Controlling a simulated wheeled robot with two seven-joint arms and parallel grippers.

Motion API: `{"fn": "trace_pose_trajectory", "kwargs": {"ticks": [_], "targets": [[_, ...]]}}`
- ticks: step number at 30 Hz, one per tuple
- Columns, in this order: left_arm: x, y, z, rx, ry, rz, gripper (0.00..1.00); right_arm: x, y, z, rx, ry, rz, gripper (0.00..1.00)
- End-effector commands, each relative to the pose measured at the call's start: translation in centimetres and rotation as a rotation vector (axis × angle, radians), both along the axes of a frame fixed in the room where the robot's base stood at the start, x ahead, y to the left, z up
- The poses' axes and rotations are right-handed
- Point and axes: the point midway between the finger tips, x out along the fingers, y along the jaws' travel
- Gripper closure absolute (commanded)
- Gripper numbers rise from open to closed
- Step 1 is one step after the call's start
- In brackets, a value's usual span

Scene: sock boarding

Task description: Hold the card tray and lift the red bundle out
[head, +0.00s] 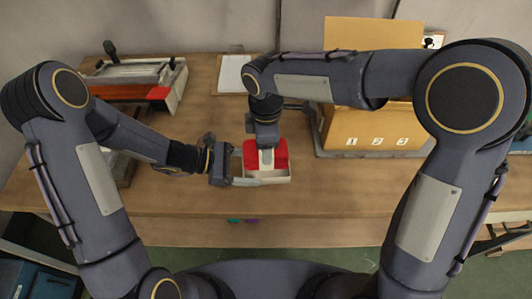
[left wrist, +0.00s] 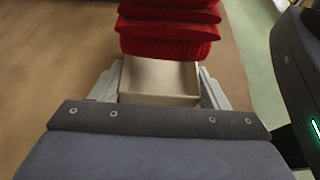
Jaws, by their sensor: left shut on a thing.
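The pale card tray (head: 280,181) is on the table in front of me, and it also shows in the left wrist view (left wrist: 160,82). My left gripper (head: 239,167) comes from the left and is shut on the tray, with one finger along each side. The red bundle (head: 281,155) is a stack of folded red layers, seen close in the left wrist view (left wrist: 168,28). It covers the far part of the tray; bare tray floor shows nearer. I cannot tell whether it touches the tray. My right gripper (head: 266,158) points down at the bundle from above; its fingertips' grip is unclear.
A tan box (head: 370,128) marked 1, 2, 3 stands right of the tray on a grey base. A rack with red and orange parts (head: 140,85) is at the back left. A white sheet (head: 232,74) lies behind. The table front is mostly clear.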

Motion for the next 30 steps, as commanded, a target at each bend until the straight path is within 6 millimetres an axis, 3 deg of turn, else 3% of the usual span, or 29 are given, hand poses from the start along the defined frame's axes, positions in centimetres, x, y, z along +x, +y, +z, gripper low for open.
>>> {"fn": "trace_pose_trajectory", "kwargs": {"ticks": [6, 17, 18, 23, 30], "targets": [[0.0, 0.0, 0.0, 0.0, 0.0, 0.0, 0.53, 0.0, 0.1, 3.5, 0.001, -0.002, 0.001, 0.7], [0.0, 0.0, 0.0, 0.0, 0.0, 0.0, 0.53, 0.0, 0.0, 4.3, 0.0, 0.0, 0.001, 0.7], [0.0, 0.0, 0.0, 0.0, 0.0, 0.0, 0.28, 0.0, 0.0, 4.3, 0.0, 0.0, 0.001, 0.7], [0.0, 0.0, 0.0, 0.0, 0.0, 0.0, 0.07, 0.0, 0.0, 4.3, 0.0, 0.0, 0.001, 0.7], [0.0, 0.0, 0.0, 0.0, 0.0, 0.0, 0.06, 0.0, 0.0, 4.2, 0.0, 0.0, 0.001, 0.7]]}}
